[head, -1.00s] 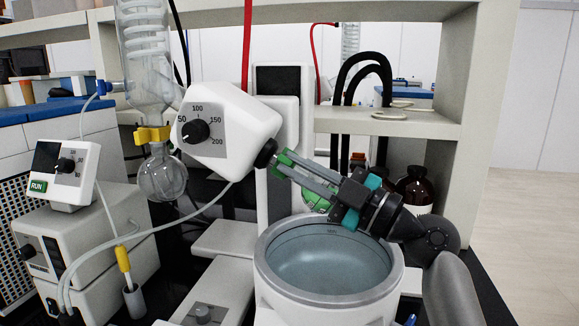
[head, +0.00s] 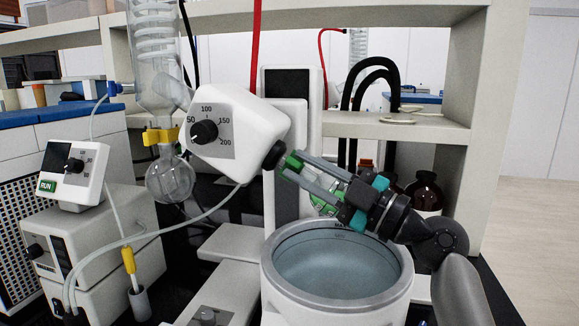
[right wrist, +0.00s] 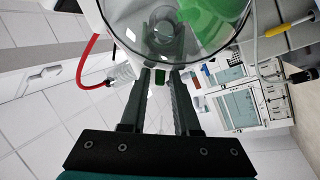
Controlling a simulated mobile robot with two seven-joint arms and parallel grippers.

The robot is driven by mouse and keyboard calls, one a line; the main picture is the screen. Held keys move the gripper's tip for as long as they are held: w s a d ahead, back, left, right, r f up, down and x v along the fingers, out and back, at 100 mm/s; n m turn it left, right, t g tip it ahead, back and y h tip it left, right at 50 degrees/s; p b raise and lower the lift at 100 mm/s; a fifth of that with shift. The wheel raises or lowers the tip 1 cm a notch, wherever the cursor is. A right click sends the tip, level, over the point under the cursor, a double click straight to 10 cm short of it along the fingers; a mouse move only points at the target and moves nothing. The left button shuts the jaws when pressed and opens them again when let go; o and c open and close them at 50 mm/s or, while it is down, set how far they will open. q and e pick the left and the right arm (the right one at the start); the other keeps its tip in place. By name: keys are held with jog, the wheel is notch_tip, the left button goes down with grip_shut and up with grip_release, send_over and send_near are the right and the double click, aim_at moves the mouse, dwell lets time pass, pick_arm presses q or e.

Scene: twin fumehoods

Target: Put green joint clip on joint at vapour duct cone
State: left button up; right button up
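The green joint clip (head: 293,162) is at the fingertips of my right gripper (head: 291,167), just right of the dark end of the white evaporator head (head: 232,135), where the vapour duct cone sits. A clear round flask with green liquid (right wrist: 208,20) lies just beyond the fingertips. Green liquid (head: 326,203) also shows behind the gripper in the head view. Whether the clip touches the joint cannot be told. My left gripper is not in view.
An open round heating bath (head: 337,265) stands below my right gripper. A glass condenser with a yellow clip (head: 160,135) and a round flask (head: 170,180) hang at left. Brown bottles (head: 426,190) stand on the right, behind my arm. A control box (head: 72,172) is at far left.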

jog(key=shift+o, duration=1.2)
jog(key=shift+d, duration=0.1)
